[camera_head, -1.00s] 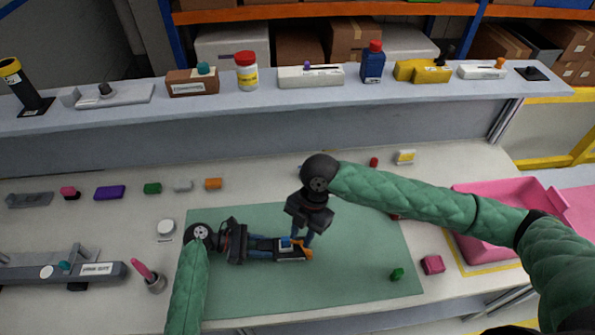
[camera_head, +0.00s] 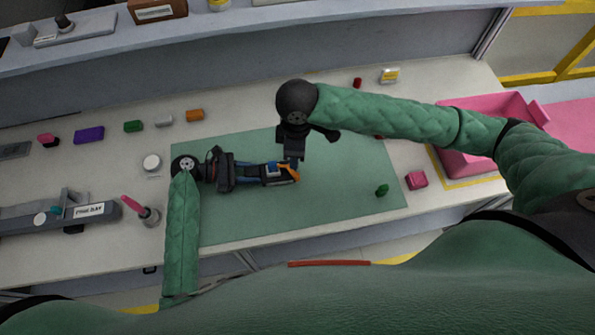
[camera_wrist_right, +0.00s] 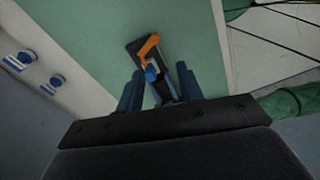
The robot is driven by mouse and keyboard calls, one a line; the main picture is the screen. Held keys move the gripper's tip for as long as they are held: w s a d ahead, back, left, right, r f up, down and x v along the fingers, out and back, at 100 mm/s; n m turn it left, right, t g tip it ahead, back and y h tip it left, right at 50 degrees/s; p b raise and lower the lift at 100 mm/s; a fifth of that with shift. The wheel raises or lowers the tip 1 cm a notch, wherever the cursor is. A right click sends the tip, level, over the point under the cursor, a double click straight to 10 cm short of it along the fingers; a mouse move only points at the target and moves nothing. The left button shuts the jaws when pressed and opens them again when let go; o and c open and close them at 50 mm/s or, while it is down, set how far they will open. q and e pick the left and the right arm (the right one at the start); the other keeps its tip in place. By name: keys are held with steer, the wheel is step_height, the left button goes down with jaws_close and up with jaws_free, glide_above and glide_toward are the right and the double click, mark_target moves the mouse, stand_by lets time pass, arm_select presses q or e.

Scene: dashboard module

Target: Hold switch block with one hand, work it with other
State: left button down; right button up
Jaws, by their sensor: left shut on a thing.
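The switch block (camera_head: 281,174), dark and grey with an orange part at its right end, is held over the green mat (camera_head: 335,195). My left gripper (camera_head: 266,172) is shut on it from the left. My right gripper (camera_head: 294,164) points down at the block's right end from above. In the right wrist view, my right gripper's blue fingers (camera_wrist_right: 158,85) stand apart. The block (camera_wrist_right: 148,48) shows between and beyond them, with its orange part and a small blue part. I cannot tell whether either right finger touches it.
A pink bin (camera_head: 480,150) stands at the right. A pink cube (camera_head: 416,180) and a green piece (camera_head: 382,190) lie near the mat's right edge. A grey fixture (camera_head: 60,220) and a cup with a pink tool (camera_head: 148,215) stand left. The mat's front is clear.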

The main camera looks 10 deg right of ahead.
steer(key=f+m, duration=0.2)
steer(key=f, duration=0.2)
steer(key=f+m, duration=0.2)
steer(key=f, duration=0.2)
steer(key=f+m, duration=0.2)
steer(key=f, duration=0.2)
steer(key=shift+w+d+h, duration=0.1)
steer(key=shift+d+h, duration=0.2)
steer(key=shift+d, duration=0.1)
steer(key=shift+c, duration=0.3)
jaws_close()
